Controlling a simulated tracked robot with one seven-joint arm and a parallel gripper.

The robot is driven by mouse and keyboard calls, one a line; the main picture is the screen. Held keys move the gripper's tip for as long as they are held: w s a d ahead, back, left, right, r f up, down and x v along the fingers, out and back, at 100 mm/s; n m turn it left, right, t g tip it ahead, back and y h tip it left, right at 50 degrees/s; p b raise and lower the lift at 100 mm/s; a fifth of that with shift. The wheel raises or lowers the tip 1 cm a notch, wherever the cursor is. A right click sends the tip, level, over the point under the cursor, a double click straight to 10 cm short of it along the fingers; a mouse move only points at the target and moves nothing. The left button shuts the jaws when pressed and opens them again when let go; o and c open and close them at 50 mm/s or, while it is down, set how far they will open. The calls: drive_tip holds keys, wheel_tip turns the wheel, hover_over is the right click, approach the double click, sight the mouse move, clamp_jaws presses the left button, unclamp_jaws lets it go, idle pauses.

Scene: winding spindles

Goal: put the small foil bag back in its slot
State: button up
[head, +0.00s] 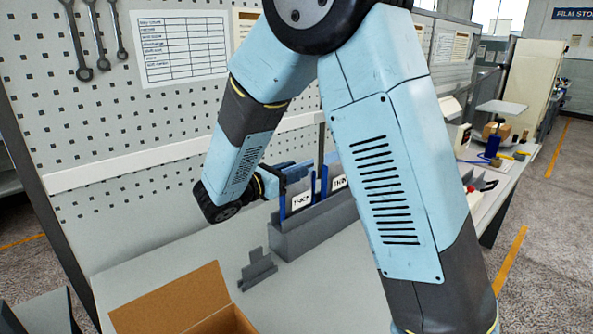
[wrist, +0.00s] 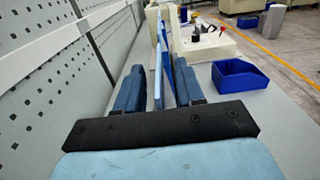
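I cannot make out the small foil bag in either view. A grey rack (head: 312,226) with upright blue dividers and white cards, one reading "THICK", stands on the bench, partly hidden behind my arm. My gripper (head: 292,174) is at the rack's upper left, close to the dividers. In the wrist view my gripper (wrist: 159,82) has its two dark blue fingers apart. A thin upright blue panel (wrist: 158,72) stands edge-on between them, with gaps showing on both sides. I cannot tell whether anything touches the fingers.
An open cardboard box (head: 180,300) stands at the bench's front left, with a grey stepped bracket (head: 257,268) beside the rack. A perforated board (head: 110,120) rises behind the bench. A blue bin (wrist: 245,75) and a machine with controls (wrist: 205,42) stand ahead to the right.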

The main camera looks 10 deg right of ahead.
drive_tip(key=v, duration=1.2)
drive_tip(key=shift+f, duration=0.1)
drive_tip(key=s+d+r+m+g+y, duration=0.1)
drive_tip(key=s+d+m+g+y, duration=0.15)
drive_tip(key=d, duration=0.35)
drive_tip(key=s+d+r+m+g+y, duration=0.1)
drive_tip(key=s+d+m+g, duration=0.2)
drive_tip(key=d, duration=0.4)
drive_tip(key=s+d+r+m+g+y, duration=0.1)
drive_tip(key=d+m+g, duration=0.2)
drive_tip(key=d+m, duration=0.25)
drive_tip(key=s+d+r+m+t+y, duration=0.2)
drive_tip(key=s+d+m+y, duration=0.1)
drive_tip(key=s+m+y, duration=0.2)
drive_tip(key=s+d+r+m+t+y, duration=0.2)
drive_tip(key=s+d+m+y, duration=0.1)
drive_tip(key=s+m+y, duration=0.2)
drive_tip(key=shift+s+d+m, duration=0.3)
drive_tip(key=shift+s+m, duration=0.95)
drive_tip(key=shift+m, duration=0.55)
drive_tip(key=shift+y, duration=0.25)
